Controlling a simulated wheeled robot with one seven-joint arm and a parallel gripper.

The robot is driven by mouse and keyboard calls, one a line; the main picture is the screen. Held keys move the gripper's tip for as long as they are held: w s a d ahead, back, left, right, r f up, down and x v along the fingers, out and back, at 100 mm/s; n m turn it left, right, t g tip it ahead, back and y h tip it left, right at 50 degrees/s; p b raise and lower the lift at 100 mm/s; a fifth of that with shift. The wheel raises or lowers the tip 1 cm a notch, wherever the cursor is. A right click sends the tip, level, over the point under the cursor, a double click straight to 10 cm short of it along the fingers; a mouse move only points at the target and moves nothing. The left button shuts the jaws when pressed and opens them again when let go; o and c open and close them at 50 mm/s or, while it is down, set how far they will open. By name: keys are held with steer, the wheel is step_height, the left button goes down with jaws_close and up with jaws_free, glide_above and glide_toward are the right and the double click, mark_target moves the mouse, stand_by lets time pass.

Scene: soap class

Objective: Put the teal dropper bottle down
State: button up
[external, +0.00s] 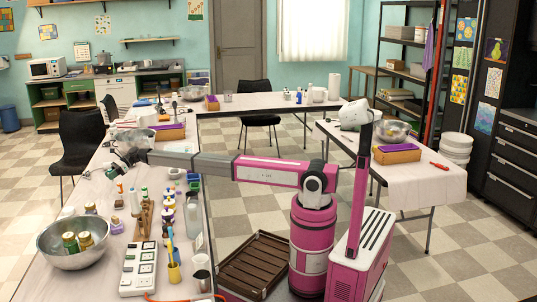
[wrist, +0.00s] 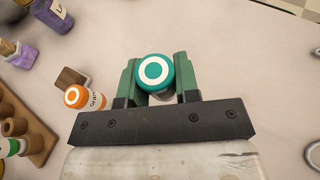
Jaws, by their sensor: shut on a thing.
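The teal dropper bottle (wrist: 154,72) shows in the wrist view, its teal cap with a white ring facing the camera. My gripper (wrist: 158,80) has its two green fingers shut on it, one on each side. The bottle's lower part is mostly hidden under the cap, and I cannot tell whether it touches the table. In the external view my gripper (external: 121,172) is over the left table, and the bottle is too small to make out there.
An orange-capped bottle (wrist: 86,97) is close to the left of my gripper. A wooden rack (wrist: 22,128) and purple-labelled bottles (wrist: 50,14) are further left. The tabletop right of the gripper is largely clear. A metal bowl (external: 73,241) with jars stands at the front left.

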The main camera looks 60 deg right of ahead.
mark_target(112, 181)
steer(key=shift+f, duration=2.05)
steer(key=shift+f, duration=0.15)
steer(key=o, duration=0.9)
steer(key=shift+s+d+r, duration=0.1)
steer(key=shift+d+r, duration=0.2)
steer(key=v, duration=1.1)
steer(key=shift+d, duration=0.2)
